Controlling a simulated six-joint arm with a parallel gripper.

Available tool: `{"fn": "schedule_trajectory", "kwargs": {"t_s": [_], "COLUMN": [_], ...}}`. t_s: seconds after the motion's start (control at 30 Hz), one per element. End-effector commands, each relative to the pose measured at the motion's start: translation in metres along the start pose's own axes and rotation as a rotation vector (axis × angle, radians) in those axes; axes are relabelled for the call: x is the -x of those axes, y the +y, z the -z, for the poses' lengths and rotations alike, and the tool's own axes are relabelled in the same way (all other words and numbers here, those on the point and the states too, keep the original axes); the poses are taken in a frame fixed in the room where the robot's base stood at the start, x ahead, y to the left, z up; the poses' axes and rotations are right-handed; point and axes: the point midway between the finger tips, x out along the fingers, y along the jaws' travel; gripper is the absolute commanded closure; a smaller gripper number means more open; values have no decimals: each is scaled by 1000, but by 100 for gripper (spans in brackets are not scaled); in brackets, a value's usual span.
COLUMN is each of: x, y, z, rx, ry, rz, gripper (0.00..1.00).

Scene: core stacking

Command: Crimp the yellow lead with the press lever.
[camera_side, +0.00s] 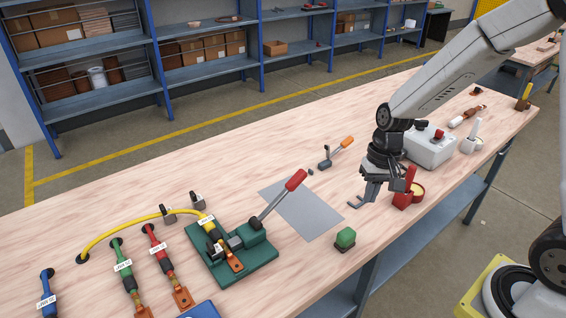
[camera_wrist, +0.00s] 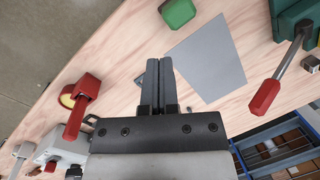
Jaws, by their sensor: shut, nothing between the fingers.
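The yellow lead (camera_side: 135,223) arches from a hole in the bench to the press (camera_side: 262,254), a dark green fixture. Its labelled end lies in the press, with a copper lug (camera_side: 235,264) on the near side; the exact seating is partly hidden by the press parts. The press lever (camera_side: 270,206) slants up and to the right, ending in a red handle (camera_side: 297,180); the handle also shows at right in the wrist view (camera_wrist: 264,98). My gripper (camera_side: 359,203) is shut and empty above the bench, right of the lever and apart from it. Its fingers (camera_wrist: 160,65) are together in the wrist view.
A grey sheet (camera_side: 318,219) lies between press and gripper. A green block (camera_side: 345,237) stands near the front edge. A red tape dispenser (camera_side: 404,199) and a white box (camera_side: 432,150) are at right. Red (camera_side: 160,252), green (camera_side: 124,268) and blue (camera_side: 46,295) leads lie left of the press.

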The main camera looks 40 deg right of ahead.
Motion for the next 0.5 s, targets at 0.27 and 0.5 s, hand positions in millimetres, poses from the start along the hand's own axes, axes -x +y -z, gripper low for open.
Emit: {"fn": "schedule_trajectory", "kwargs": {"t_s": [0.27, 0.5], "x": [-13, -21], "y": [-14, -24], "z": [43, 81], "rx": [-339, -584], "ry": [-239, -454], "rz": [121, 250], "gripper": [100, 100]}}
